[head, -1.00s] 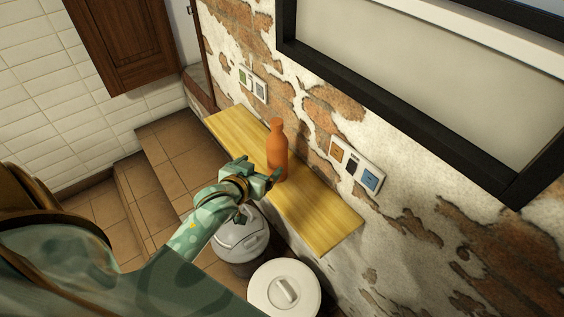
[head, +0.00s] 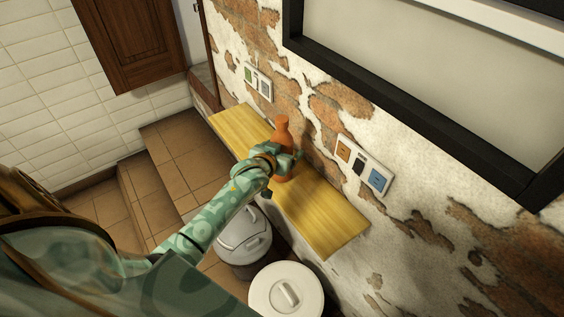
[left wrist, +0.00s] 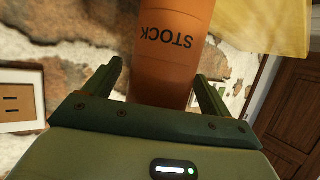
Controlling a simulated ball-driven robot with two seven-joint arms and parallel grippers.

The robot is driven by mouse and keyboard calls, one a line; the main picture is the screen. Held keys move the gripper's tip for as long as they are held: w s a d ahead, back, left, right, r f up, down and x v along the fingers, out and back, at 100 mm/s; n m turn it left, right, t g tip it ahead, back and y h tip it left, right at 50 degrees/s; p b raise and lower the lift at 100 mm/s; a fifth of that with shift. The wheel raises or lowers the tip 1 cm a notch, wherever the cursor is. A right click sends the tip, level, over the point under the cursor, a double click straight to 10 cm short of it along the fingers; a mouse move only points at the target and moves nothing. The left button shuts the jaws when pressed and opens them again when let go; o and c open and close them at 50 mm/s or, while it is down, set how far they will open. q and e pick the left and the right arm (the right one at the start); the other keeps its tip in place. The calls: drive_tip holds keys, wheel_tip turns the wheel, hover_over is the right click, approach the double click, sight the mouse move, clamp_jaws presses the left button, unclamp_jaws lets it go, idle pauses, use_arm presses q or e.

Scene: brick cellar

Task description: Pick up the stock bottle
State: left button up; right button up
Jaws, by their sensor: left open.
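The stock bottle (head: 282,133) is orange and stands upright on a yellow wooden shelf (head: 320,222). In the left wrist view the bottle (left wrist: 172,58) appears upside down with the word STOCK on it. My left gripper (head: 288,163) is at the bottle and hides part of its body. In the left wrist view the two fingers of my left gripper (left wrist: 160,88) are open, one on each side of the bottle, with a gap visible at the right finger. My right gripper is not in view.
A brick wall with peeling plaster runs behind the shelf, with socket panels (head: 361,166) and (head: 258,82) a second panel. A dark-framed board (head: 420,75) hangs above. A grey bin (head: 243,238) and a white-lidded bin (head: 286,291) stand below the shelf front.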

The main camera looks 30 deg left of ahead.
use_arm(q)
drive_tip(key=shift+r, duration=0.1)
drive_tip(key=c, duration=1.5)
